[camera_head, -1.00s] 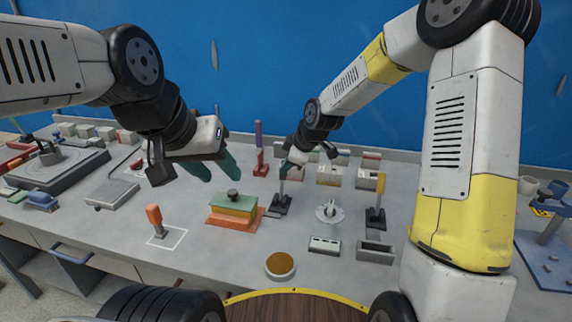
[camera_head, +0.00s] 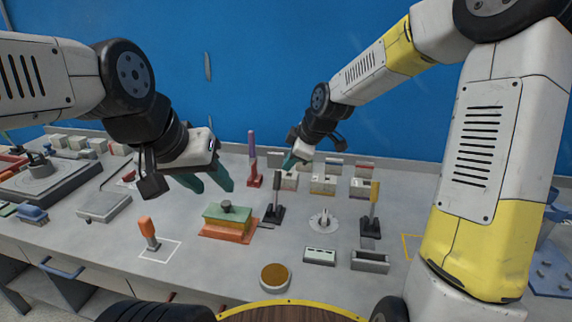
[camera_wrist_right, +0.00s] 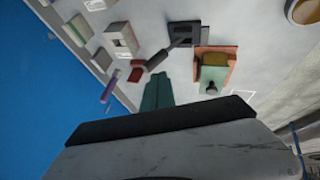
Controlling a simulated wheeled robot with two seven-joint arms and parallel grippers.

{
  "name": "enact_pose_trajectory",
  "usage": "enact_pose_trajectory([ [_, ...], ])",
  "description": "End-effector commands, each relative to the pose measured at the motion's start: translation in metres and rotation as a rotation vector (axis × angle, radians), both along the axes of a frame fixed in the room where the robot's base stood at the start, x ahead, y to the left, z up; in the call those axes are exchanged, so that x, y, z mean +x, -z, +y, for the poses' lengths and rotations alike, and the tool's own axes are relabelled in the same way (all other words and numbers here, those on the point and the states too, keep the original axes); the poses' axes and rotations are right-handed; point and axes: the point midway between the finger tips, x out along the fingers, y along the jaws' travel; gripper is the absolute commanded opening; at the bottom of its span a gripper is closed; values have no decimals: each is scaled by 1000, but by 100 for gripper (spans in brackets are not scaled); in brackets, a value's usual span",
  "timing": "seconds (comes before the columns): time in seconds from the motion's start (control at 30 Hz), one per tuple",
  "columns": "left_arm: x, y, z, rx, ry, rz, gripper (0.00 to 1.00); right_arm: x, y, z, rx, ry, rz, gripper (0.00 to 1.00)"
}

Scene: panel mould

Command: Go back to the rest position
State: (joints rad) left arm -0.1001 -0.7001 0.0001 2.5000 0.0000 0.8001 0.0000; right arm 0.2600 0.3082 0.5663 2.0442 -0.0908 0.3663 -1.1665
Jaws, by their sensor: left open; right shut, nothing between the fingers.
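My left gripper (camera_head: 208,182) hangs in the air at the left of the head view, above and left of the panel mould. Its two green fingers are apart and empty. My right gripper (camera_head: 291,161) is over the back middle of the bench, with its green fingers together and nothing between them. Its fingers also show in the right wrist view (camera_wrist_right: 158,92). The panel mould (camera_head: 228,218), green on an orange base with a dark knob, sits on the bench below both grippers. It also shows in the right wrist view (camera_wrist_right: 213,72).
A black-handled tool (camera_head: 275,207) and a purple-handled tool (camera_head: 252,165) stand near my right gripper. Pale blocks (camera_head: 323,184) line the back. A round brown-topped dish (camera_head: 275,277) is at the front.

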Motion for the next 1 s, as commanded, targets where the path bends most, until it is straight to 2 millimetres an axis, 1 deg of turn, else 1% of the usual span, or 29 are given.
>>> enact_pose_trajectory([
  [0.17,0,0,0,0,0,0,43,-2,-3,-1,-1,3,1,0],
  [0.23,0,0,0,0,0,0,43,-6,-6,-4,-4,22,7,0],
  [0.37,0,0,0,0,0,0,43,-25,-22,-21,-15,121,31,0],
  [0.57,0,0,0,0,0,0,43,-79,-60,-62,9,405,85,0],
  [0.67,0,0,0,0,0,0,43,-109,-77,-82,52,558,109,0],
  [0.7,0,0,0,0,0,0,43,-122,-83,-89,74,620,118,0],
  [0.83,0,0,0,0,0,0,43,-164,-98,-111,166,814,152,0],
  [1.0,0,0,0,0,0,0,43,-217,-108,-132,319,1037,212,0],
])
